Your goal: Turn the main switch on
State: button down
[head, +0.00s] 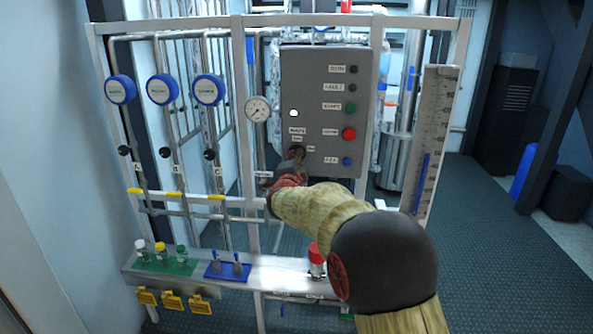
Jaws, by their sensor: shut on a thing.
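The grey control box (312,80) hangs on the white frame in the head view. It carries labelled buttons and lamps down its right side. The main switch is at the lower left of the box, below small labels, and is mostly hidden by my gripper (296,156). My gripper reaches up to the box front from below and is shut on the switch. Its fingertips are small and dark here, so the switch's angle cannot be told. My arm covers the area below and right of the box.
A pressure gauge (257,109) is just left of the box. Several blue-rimmed dials (162,89) and yellow-handled valves (175,194) sit further left. A shelf (200,272) below holds vials and a red-capped bottle (316,255). A tall scale panel (432,130) stands right.

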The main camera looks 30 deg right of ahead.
jog(key=shift+f+m+b, duration=0.25)
jog(key=shift+m+b, duration=1.25)
jog(key=shift+b, duration=0.15)
jog(key=c, duration=1.8)
grip_release()
jog(key=shift+r, duration=0.1)
jog(key=shift+o, duration=0.2)
jog(key=shift+s, duration=0.1)
jog(key=v, duration=1.1)
jog(key=shift+s+a, duration=0.25)
jog(key=shift+s, duration=0.05)
